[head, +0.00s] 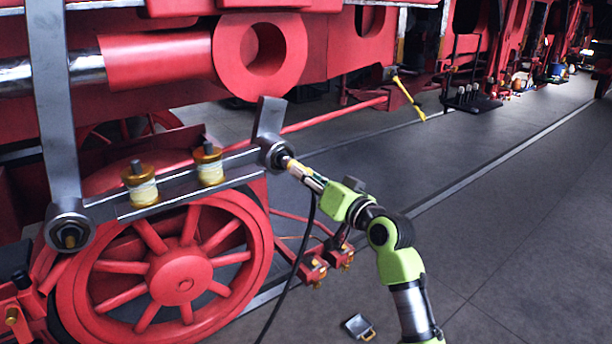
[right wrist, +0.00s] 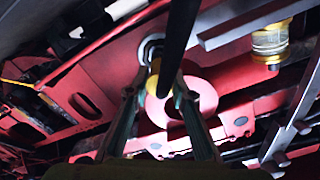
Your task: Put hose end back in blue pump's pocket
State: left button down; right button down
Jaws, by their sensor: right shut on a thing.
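My right gripper (head: 314,183) reaches in from the lower right and is shut on the hose end (head: 292,167), which has a pale, yellowish tip. The tip points at the round joint of a grey steel rod and touches it or is very close; I cannot tell which. A black hose (head: 292,285) hangs from the gripper to the lower edge. In the right wrist view the black hose (right wrist: 179,38) runs between my two fingers (right wrist: 156,100). The blue pump and its pocket cannot be made out. My left gripper is not in view.
A red spoked wheel (head: 182,275) and the grey rod (head: 187,186) with two brass-coloured cups fill the left. A small dark item with a yellow handle (head: 357,326) lies on the floor. Small objects, one blue (head: 558,70), stand far back right. The floor (head: 520,200) at right is clear.

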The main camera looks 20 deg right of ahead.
jog(key=shift+p+v, duration=0.6)
jog(key=shift+v, duration=1.85)
